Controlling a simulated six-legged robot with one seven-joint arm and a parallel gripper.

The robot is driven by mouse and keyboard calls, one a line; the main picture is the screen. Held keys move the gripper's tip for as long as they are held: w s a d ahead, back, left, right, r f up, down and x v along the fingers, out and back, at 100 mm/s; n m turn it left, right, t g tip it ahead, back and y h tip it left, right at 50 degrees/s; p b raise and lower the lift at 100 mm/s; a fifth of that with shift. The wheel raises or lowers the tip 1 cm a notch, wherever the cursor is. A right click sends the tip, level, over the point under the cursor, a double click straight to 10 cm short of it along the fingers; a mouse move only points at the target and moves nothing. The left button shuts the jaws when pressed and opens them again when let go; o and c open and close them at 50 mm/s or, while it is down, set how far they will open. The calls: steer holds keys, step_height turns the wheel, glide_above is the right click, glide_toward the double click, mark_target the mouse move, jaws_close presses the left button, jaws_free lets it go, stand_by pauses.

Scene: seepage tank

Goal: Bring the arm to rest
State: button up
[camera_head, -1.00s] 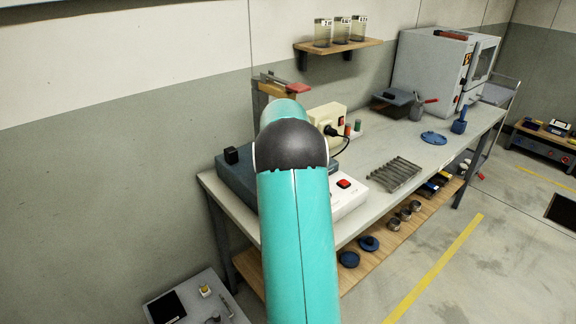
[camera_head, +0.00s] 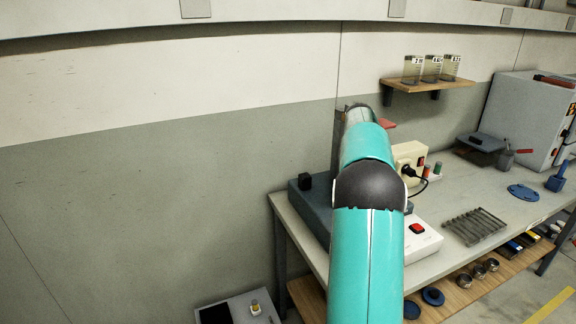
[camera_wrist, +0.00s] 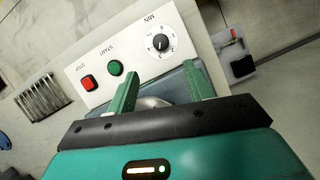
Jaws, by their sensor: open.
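My gripper (camera_wrist: 160,80) shows in the wrist view with its two green fingers apart and nothing seen between them. It is over a blue-grey machine (camera_wrist: 172,86) with a white control panel (camera_wrist: 125,45). The panel carries a red stop button (camera_wrist: 88,83), a green start button (camera_wrist: 115,68) and a dial marked MIN (camera_wrist: 160,42). In the head view my teal arm reaches over the bench and covers part of the machine (camera_head: 310,205); the gripper is hidden there. I cannot tell whether the fingers touch the machine.
The bench (camera_head: 465,205) bears a cream box (camera_head: 408,160) with a black plug, a grey rack (camera_head: 474,226) and a blue disc (camera_head: 523,192). A wall shelf (camera_head: 425,84) holds 3 beakers. A lower shelf (camera_head: 455,295) holds small parts. Open wall lies left.

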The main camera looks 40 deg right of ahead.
steer(key=a+r+n+t+h, duration=0.15)
steer(key=a+r, duration=0.25)
steer(key=a, duration=0.8)
steer(key=a+r+n+t+h, duration=0.1)
steer(key=a+r+t, duration=0.3)
steer(key=a, duration=0.8)
steer(key=s+a+f+n+t, duration=0.1)
steer(key=s+a+f+t, duration=0.1)
steer(key=s+a, duration=0.4)
steer(key=s+a+f+n+t, duration=0.2)
steer(key=s+a, duration=0.4)
steer(key=a, duration=0.8)
steer(key=shift+s+f, duration=0.4)
steer(key=shift+f, duration=0.05)
steer(key=shift+a+y, duration=0.1)
steer(key=shift+y, duration=0.15)
